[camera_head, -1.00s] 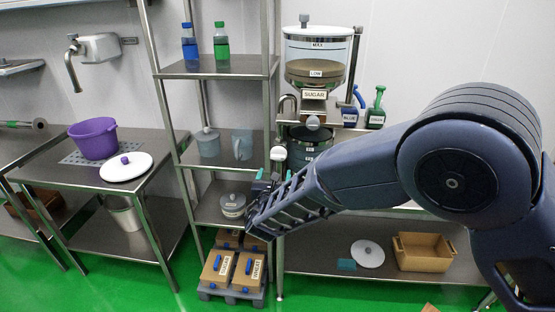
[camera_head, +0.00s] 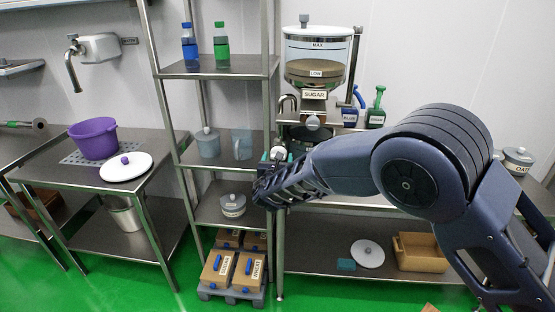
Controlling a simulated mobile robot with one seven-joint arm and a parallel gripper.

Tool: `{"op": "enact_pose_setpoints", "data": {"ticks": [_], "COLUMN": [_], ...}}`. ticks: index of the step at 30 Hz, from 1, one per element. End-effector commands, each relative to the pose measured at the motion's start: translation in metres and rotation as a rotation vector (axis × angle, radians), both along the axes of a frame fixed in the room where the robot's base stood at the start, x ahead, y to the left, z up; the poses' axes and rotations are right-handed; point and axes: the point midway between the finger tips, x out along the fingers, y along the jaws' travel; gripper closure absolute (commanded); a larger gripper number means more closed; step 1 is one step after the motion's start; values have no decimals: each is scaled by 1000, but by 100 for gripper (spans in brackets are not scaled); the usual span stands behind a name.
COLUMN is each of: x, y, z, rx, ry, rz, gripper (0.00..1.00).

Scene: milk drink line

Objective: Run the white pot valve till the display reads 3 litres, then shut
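A round white knob (camera_head: 278,153) shows at the left side of the dispenser stand, beside the shelf post; it may be the white pot valve, but I cannot tell. My gripper (camera_head: 277,158) is at this knob, with small teal parts showing on both sides of it. I cannot tell whether it touches the knob or how far the fingers are apart. The dark pot (camera_head: 297,150) under the sugar hopper is mostly hidden by my arm. I can make out no display or reading.
A steel shelf rack (camera_head: 222,162) stands close left of my gripper. A purple tub (camera_head: 94,139) and a wall tap (camera_head: 96,47) are farther left. Boxes (camera_head: 217,267) sit below.

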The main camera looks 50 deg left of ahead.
Motion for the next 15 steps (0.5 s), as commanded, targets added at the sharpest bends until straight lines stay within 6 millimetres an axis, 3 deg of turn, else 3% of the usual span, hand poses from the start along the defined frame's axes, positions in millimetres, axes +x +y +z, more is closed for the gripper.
{"op": "enact_pose_setpoints", "data": {"ticks": [6, 12, 15], "x": [0, 0, 0], "y": [0, 0, 0], "z": [0, 0, 0], "rx": [0, 0, 0], "ry": [0, 0, 0], "rz": [0, 0, 0], "gripper": [29, 66, 70]}}
